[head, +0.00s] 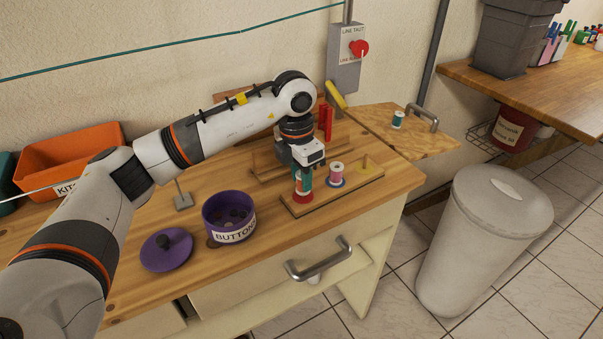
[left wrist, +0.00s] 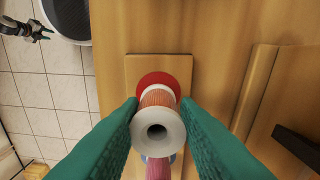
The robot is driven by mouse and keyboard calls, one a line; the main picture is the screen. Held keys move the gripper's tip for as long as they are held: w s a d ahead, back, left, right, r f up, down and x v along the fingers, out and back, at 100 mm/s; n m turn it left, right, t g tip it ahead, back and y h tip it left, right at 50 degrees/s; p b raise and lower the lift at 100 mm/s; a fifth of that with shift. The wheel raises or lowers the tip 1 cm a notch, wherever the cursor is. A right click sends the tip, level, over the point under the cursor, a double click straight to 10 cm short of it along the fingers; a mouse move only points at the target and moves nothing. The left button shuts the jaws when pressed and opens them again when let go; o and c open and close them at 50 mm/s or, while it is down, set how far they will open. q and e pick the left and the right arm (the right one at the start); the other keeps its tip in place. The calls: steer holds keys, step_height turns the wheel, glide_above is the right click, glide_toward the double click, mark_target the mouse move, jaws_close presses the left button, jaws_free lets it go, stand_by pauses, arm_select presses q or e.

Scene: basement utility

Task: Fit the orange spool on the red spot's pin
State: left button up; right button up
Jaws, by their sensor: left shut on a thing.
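The orange spool (left wrist: 158,98) has pale flanges and a dark centre hole. My left gripper (head: 303,180) is shut on it with teal fingers on both sides. The spool is upright over the red spot (left wrist: 166,80), at the left end of a wooden board (head: 313,206). The red spot (head: 303,198) also shows in the head view, just below the fingertips. Its pin is hidden, so I cannot tell whether the spool is around it. My right gripper (left wrist: 38,30) appears small and far off at the left wrist view's top left; its jaws are unclear.
A pink spool (head: 336,171) stands on the board's blue spot, beside a bare pin (head: 364,163). A purple button pot (head: 229,214) and its lid (head: 166,249) are to the left. A teal spool (head: 398,119) stands on the side leaf. A red upright piece (head: 325,122) stands behind.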

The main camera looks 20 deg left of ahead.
arm_select(q)
steer(key=shift+f+b, duration=0.65)
steer(key=shift+f, duration=0.35)
steer(key=o, duration=1)
steer(key=shift+r, duration=0.1)
steer(key=r, duration=1.2)
steer(key=shift+s+a, duration=0.25)
steer(key=shift+s, duration=0.15)
